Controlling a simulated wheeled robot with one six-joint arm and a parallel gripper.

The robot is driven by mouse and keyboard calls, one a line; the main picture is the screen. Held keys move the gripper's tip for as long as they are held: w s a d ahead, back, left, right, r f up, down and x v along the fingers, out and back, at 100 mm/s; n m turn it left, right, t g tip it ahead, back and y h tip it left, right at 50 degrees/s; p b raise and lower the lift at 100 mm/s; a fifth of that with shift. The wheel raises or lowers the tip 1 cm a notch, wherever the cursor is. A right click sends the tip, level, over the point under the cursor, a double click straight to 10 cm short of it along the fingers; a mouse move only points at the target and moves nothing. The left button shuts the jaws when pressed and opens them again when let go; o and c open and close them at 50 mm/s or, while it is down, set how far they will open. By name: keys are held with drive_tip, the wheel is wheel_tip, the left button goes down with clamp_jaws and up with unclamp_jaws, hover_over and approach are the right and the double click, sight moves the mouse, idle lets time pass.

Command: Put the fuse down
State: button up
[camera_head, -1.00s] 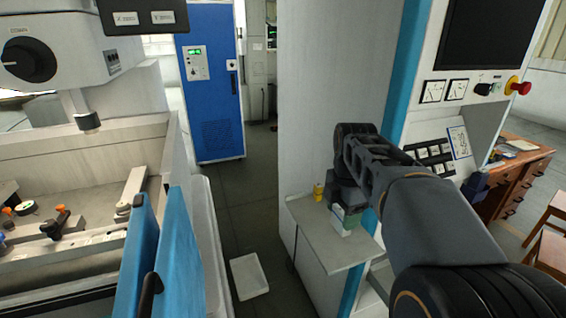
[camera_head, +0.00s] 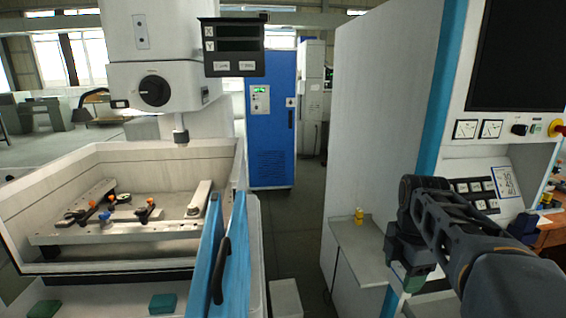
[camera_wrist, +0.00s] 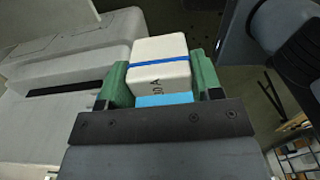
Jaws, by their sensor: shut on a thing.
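The fuse (camera_wrist: 160,62) is a white block with a blue band and a printed rating ending in "0 A". It sits between the green finger pads of my gripper (camera_head: 411,283), which is shut on it. In the wrist view the fuse's far part sticks out past the pads. In the head view my gripper hangs at the right, in front of the grey side shelf (camera_head: 362,262); the fuse is mostly hidden there. I cannot tell the gap between the fuse and any surface.
A small yellow object (camera_head: 359,216) stands on the shelf's back part. At left is a machine tank (camera_head: 60,170) with clamps inside and a blue door (camera_head: 232,255). Green blocks (camera_head: 162,303) lie at the front left. A floor aisle runs to a blue cabinet (camera_head: 271,120).

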drive_tip(key=shift+s+a+f, duration=0.15)
drive_tip(key=shift+s+f, duration=0.2)
drive_tip(key=shift+f, duration=0.05)
drive_tip(key=w+a+f+m, duration=0.2)
drive_tip(key=f+m, duration=0.4)
drive_tip(key=f, duration=0.5)
drive_tip(key=w+a+f+m, duration=0.2)
drive_tip(key=f+m, duration=0.5)
drive_tip(key=f, duration=0.5)
drive_tip(key=w+a+f+m, duration=0.2)
drive_tip(key=a+f+m, duration=0.2)
drive_tip(key=f, duration=0.8)
drive_tip(key=shift+w+f+m, duration=0.15)
drive_tip(key=shift+w+m, duration=0.15)
drive_tip(key=shift+m, duration=0.9)
drive_tip(key=shift+s+a, duration=0.1)
